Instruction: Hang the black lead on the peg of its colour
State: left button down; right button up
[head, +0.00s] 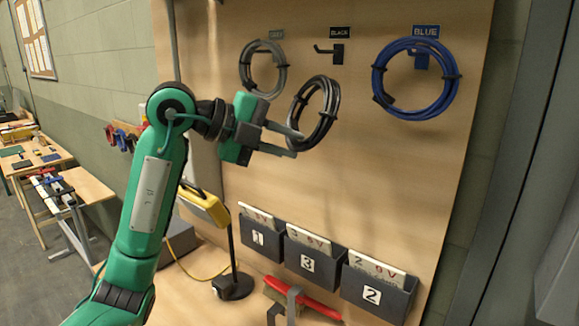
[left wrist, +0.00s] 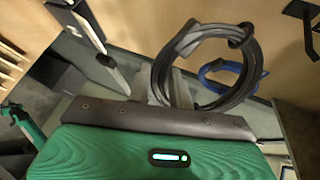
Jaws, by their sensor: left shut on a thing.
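The black lead (head: 315,112) is a coiled ring held up in front of the wooden board. My left gripper (head: 297,143) is shut on the lower left part of the coil. The lead also shows in the left wrist view (left wrist: 203,65), standing up beyond the gripper body. The black peg (head: 334,50), under a BLACK label (head: 340,32), is bare and sits above and slightly right of the coil. The peg also shows at the upper right in the left wrist view (left wrist: 304,20). My right gripper is in neither view.
A grey lead (head: 263,68) hangs to the left of the black peg and a blue lead (head: 416,78) to the right. Below are numbered bins (head: 313,258), a red-handled tool (head: 305,298), a black stand (head: 233,285) and a yellow case (head: 204,205).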

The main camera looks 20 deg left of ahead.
aim_at(298, 95)
pick_arm(q)
notch_tip(298, 95, up, 7)
jog(key=a+n+t+y, duration=0.2)
jog(key=n+t, duration=0.2)
jog(key=t, duration=0.1)
jog(key=shift+w+d+p, duration=0.2)
jog(key=shift+w+d, duration=0.05)
jog(key=shift+w, duration=0.4)
jog(key=shift+w+d+p, duration=0.2)
jog(key=shift+w+d, duration=0.05)
jog(key=shift+w, duration=0.35)
jog(key=shift+w+d+p, duration=0.2)
jog(key=shift+w+d, duration=0.05)
jog(key=shift+w, duration=0.4)
jog(key=shift+w+a+r+p+x, duration=0.15)
jog(key=shift+p+x, duration=0.1)
jog(key=shift+x, duration=0.55)
jog(key=shift+w+a+r+p+x, duration=0.1)
jog(key=shift+p+x, duration=0.2)
jog(key=shift+x, duration=0.55)
jog(key=shift+w+a+p+x, duration=0.15)
jog(key=shift+p+x, duration=0.1)
jog(key=shift+x, duration=0.55)
jog(key=shift+w+d+f+b, duration=0.2)
jog(key=shift+w+f+b, duration=0.15)
jog(key=shift+w+f, duration=0.2)
jog(key=shift+r, duration=0.1)
jog(key=c, duration=1.2)
grip_release()
jog(key=shift+o, duration=0.2)
